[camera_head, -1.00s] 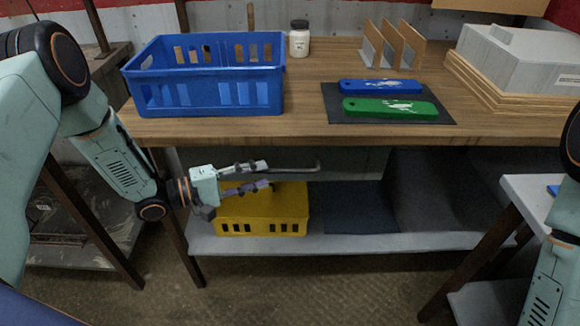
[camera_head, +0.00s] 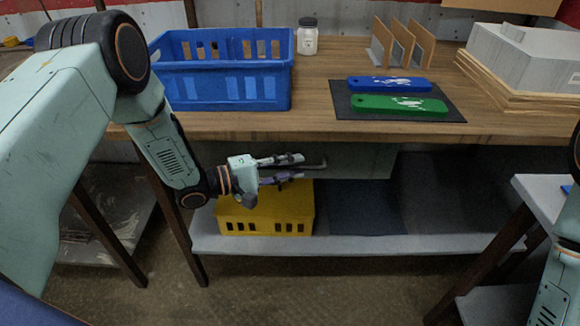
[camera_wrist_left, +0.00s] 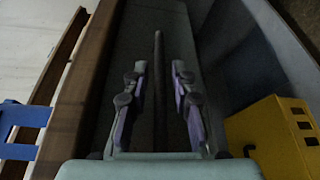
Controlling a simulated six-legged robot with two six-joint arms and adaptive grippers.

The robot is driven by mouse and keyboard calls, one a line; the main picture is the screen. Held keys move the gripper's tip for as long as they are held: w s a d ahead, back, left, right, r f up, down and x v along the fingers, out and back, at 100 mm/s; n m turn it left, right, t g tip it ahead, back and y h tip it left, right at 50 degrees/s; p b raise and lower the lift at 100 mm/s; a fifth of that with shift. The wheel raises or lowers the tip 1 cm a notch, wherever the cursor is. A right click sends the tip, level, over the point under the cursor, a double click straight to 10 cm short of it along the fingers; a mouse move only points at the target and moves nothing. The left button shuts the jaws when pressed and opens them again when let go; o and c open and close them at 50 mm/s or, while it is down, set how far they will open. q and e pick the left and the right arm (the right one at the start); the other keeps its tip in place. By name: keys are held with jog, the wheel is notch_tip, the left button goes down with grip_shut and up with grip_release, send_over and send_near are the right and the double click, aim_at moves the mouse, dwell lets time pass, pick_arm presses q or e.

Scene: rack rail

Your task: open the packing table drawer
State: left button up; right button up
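The packing table (camera_head: 240,122) has a grey-green drawer (camera_head: 365,162) under its wooden top. The drawer front looks closed, flush under the table edge. A thin dark bar handle (camera_head: 318,166) runs along the drawer front. It also shows in the left wrist view (camera_wrist_left: 158,50), lying lengthwise between my two fingers. My left gripper (camera_head: 300,167) is open at the handle, one finger above and one below. In the left wrist view the fingers (camera_wrist_left: 159,68) show gaps to the bar on both sides. My right gripper is out of view; only part of that arm shows at the right edge.
A yellow crate (camera_head: 265,212) stands on the lower shelf (camera_head: 350,243) just below my left gripper. On the tabletop are a blue crate (camera_head: 225,95), a white jar (camera_head: 307,40), a dark mat (camera_head: 345,108) and stacked boxes (camera_head: 520,60). A side table (camera_head: 535,195) stands at right.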

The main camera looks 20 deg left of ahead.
pick_arm(q)
grip_shut()
dwell(0.4)
jog(key=shift+s, duration=0.1)
